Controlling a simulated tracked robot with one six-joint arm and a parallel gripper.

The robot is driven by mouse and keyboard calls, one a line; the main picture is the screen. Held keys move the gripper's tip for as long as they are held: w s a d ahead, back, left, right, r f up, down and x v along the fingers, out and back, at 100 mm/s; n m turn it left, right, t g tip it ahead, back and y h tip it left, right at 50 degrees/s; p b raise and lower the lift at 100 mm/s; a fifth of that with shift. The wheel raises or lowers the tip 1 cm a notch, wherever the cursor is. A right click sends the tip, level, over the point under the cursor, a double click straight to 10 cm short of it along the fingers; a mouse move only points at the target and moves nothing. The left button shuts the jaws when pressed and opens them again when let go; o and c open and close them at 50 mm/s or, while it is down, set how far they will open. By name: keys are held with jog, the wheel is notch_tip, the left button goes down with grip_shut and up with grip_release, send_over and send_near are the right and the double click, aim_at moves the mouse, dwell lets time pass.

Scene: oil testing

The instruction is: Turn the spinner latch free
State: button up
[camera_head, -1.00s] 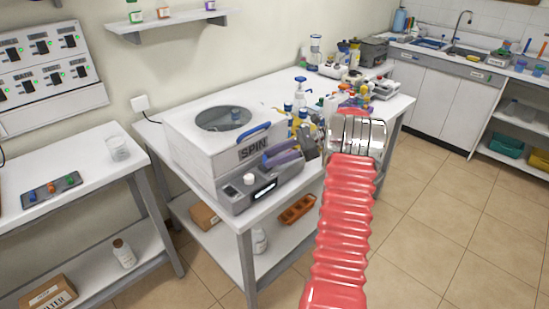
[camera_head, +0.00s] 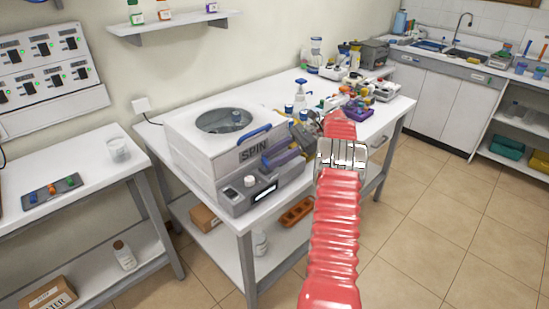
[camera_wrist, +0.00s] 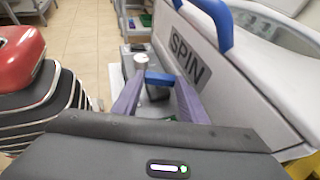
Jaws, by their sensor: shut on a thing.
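The latch (camera_wrist: 160,78) is a small blue bar on a dark block beside the SPIN label. My gripper (camera_wrist: 160,90) has two purple fingers, one on each side of the latch, shut on it. In the head view my gripper (camera_head: 276,164) is at the spinner's front right; the latch is hard to make out there.
A blue handle (camera_head: 253,134) sits on the spinner's lid edge, close above my gripper. Bottles and tools crowd the bench behind it, including a pump bottle (camera_head: 301,92). A knob (camera_head: 249,181) is on the base. The floor (camera_head: 440,215) at right is clear.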

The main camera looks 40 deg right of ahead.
jog(key=shift+r, duration=0.1)
jog(key=o, duration=1)
